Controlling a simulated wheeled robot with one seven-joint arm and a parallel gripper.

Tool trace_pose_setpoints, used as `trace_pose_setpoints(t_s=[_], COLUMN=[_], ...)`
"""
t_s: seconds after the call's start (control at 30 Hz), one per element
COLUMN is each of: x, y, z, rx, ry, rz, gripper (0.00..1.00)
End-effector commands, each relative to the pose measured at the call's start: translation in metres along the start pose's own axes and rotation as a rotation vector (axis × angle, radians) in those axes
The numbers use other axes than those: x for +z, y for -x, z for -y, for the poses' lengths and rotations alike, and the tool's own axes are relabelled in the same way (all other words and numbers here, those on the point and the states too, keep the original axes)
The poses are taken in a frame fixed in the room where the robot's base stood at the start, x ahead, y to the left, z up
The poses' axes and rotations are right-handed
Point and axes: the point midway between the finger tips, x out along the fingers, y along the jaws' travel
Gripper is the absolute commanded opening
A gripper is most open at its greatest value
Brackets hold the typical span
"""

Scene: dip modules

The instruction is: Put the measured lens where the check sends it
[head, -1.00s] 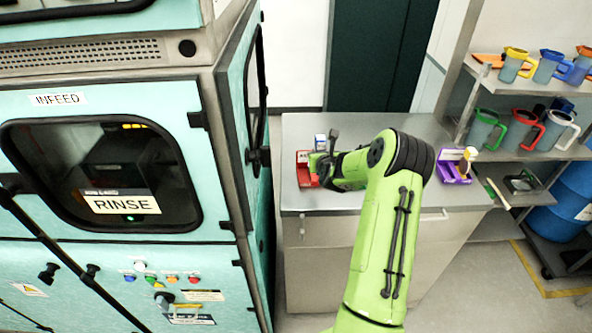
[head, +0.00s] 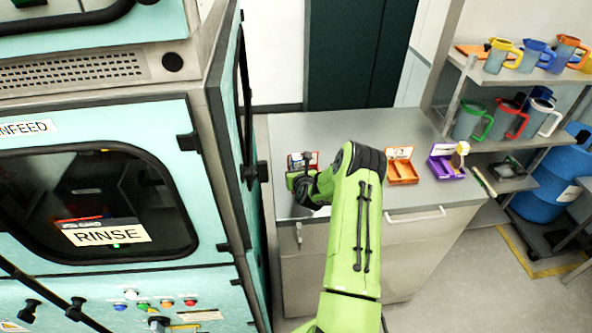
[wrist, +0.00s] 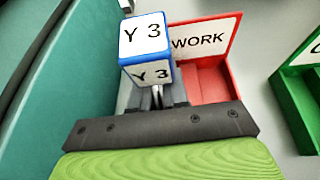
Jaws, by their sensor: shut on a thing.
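My gripper (wrist: 157,97) is shut on a small blue block (wrist: 146,52) with white faces marked "Y 3". No separate lens shows, and I cannot tell whether the block is the lens. A red tray (wrist: 208,82) with a raised label ending in "WORK" lies just beyond and right of the block in the wrist view. I cannot tell whether the block touches it. In the head view, the red tray (head: 311,157) is partly hidden by my gripper (head: 300,180) at the counter's left end.
A green tray (wrist: 297,92) lies to the right in the wrist view. An orange tray (head: 403,171) and a purple tray (head: 447,170) with a white-and-yellow item stand farther right on the grey counter (head: 385,127). The teal rinse machine (head: 130,270) is close on the left.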

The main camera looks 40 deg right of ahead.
Motion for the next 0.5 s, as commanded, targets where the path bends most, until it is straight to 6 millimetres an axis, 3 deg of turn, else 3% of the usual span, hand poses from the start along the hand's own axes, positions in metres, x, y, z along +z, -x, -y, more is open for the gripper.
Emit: trace_pose_setpoints(t_s=[0.27, 0.3, 0.5], x=[-0.0031, -0.0031, -0.0021], y=[-0.0016, -0.0015, -0.0012], z=[0.0004, 0.0003, 0.0003], rx=[-0.001, 0.000, 0.000], ry=[0.000, 0.000, 0.000], rz=[0.001, 0.001, 0.001], gripper=[0.00, 0.17, 0.48])
